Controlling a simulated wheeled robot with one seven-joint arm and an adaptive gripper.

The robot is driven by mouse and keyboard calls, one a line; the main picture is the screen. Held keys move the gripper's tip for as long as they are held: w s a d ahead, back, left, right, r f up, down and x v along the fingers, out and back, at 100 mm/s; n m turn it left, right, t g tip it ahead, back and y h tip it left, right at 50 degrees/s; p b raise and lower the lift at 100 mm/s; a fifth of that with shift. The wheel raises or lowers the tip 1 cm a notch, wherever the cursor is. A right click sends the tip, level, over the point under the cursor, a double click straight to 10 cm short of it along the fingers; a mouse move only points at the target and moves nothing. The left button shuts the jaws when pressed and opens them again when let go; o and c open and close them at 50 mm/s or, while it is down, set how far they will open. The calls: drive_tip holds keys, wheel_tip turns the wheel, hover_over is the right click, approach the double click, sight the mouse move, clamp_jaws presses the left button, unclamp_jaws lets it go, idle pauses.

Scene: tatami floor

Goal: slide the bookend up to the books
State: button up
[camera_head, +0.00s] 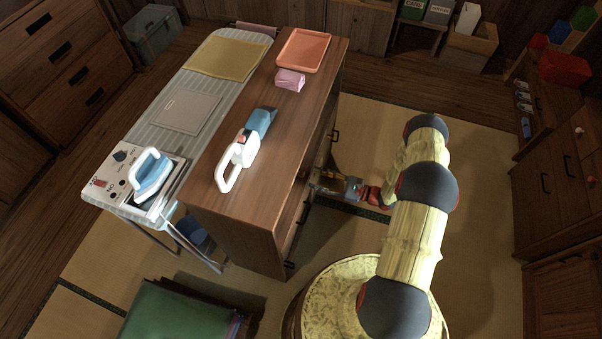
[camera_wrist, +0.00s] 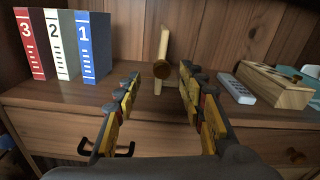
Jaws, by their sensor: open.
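Three books stand upright in a row at the left of a wooden shelf in the wrist view: red book 3 (camera_wrist: 31,45), white book 2 (camera_wrist: 59,45) and blue book 1 (camera_wrist: 90,45). In the head view my gripper (camera_head: 332,183) is low beside the cabinet; books and bookend are hidden there.
A grey remote (camera_wrist: 238,89) and a wooden box (camera_wrist: 274,87) lie on the shelf to the right. A black drawer handle (camera_wrist: 117,150) sits below the shelf edge. The cabinet top (camera_head: 236,207) covers the shelf in the head view. Bare shelf lies between book 1 and the bookend.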

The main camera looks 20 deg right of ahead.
sight(301, 174)
drive_tip(key=shift+t, duration=0.3)
drive_tip(key=shift+f+b+x, duration=0.25)
drive_tip(key=shift+b+x, duration=0.1)
drive_tip(key=shift+x, duration=1.5)
drive_tip(key=shift+f+b+x, duration=0.2)
drive_tip(key=shift+b+x, duration=0.15)
drive_tip(key=shift+x, duration=1.55)
drive_tip(key=shift+w, duration=0.1)
drive_tip(key=shift+c, duration=0.9)
drive_tip(key=c, duration=0.8)
clamp_jaws()
